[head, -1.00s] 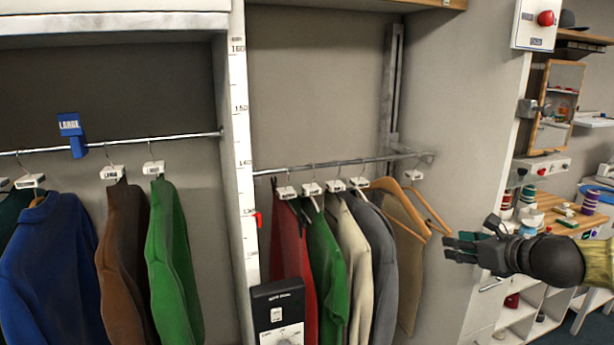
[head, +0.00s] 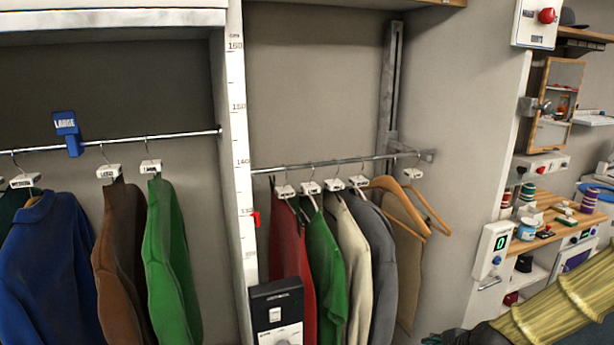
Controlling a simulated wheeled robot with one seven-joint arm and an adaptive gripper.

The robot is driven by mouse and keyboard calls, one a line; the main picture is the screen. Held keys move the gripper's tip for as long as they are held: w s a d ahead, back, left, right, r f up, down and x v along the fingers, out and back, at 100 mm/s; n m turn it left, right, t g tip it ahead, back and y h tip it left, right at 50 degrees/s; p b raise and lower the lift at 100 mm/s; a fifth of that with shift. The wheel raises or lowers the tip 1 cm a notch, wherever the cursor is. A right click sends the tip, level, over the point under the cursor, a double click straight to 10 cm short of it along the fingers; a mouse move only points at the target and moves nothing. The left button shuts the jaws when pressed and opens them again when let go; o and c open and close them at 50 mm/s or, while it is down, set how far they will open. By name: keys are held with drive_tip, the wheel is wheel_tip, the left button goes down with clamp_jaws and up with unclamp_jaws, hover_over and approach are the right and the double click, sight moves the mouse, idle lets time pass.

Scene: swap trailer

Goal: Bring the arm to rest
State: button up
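My arm (head: 560,308) shows at the lower right in the head view, in a yellowish sleeve. It slopes down to the left. Its dark end runs out of the bottom edge, so my gripper's fingers are hidden and their state does not show. No garment is seen on the visible part of the arm.
A black control box (head: 277,305) stands below the measuring post (head: 238,120). A cluttered wooden bench (head: 545,228) is at the right.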

drive_tip(key=s+a+f+n+g, duration=0.3)
drive_tip(key=s+f+n, duration=0.6)
drive_tip(key=s, duration=0.7)
drive_tip(key=s+a+f+n+g+h, duration=0.1)
drive_tip(key=s+a+f+n+g, duration=0.3)
drive_tip(key=s+f+n, duration=0.6)
drive_tip(key=s+a+f, duration=0.1)
drive_tip(key=s+f, duration=0.5)
drive_tip(key=shift+s+f+n+h, duration=0.15)
drive_tip(key=shift+f+n+h, duration=0.15)
